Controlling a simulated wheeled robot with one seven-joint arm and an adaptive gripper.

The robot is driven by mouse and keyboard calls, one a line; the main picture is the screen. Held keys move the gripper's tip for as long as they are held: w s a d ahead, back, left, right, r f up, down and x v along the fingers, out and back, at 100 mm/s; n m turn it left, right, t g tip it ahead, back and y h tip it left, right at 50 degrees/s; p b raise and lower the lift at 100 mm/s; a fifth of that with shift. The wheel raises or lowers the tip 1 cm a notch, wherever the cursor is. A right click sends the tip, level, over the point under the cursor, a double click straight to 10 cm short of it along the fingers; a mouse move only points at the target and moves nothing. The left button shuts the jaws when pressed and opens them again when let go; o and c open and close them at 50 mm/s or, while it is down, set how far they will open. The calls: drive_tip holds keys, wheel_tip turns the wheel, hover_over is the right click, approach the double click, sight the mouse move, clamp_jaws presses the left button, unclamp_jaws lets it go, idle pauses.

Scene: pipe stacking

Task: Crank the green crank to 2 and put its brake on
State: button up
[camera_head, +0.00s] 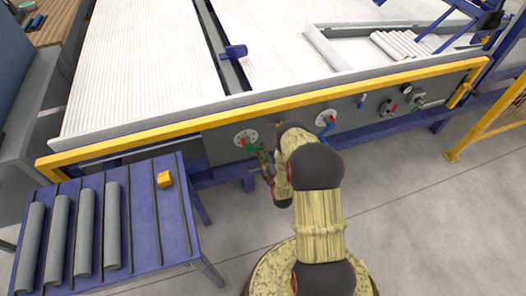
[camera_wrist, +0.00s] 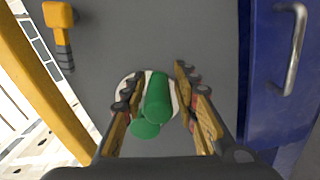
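The green crank (camera_head: 252,148) sits on a white dial (camera_head: 246,136) at the left of the grey panel. In the wrist view its green handle (camera_wrist: 157,98) points toward the camera, with a second green part (camera_wrist: 145,129) below it and the white dial behind. My gripper (camera_wrist: 156,84) is open, with one finger on each side of the handle and a small gap on both sides. In the head view my arm partly hides the gripper at the crank. The dial's numbers cannot be read. An orange lever with a dark grip (camera_wrist: 60,25) is on the panel; whether it is the brake cannot be told.
A yellow rail (camera_head: 270,107) runs above the panel. A blue crank on another dial (camera_head: 326,119) is to the right, then gauges and valves (camera_head: 388,107).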

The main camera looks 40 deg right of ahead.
drive_tip(key=shift+o, duration=0.4)
drive_tip(key=shift+d, duration=0.1)
drive_tip(key=shift+s, duration=0.15)
drive_tip(key=v, duration=1.1)
drive_tip(key=shift+s, duration=0.3)
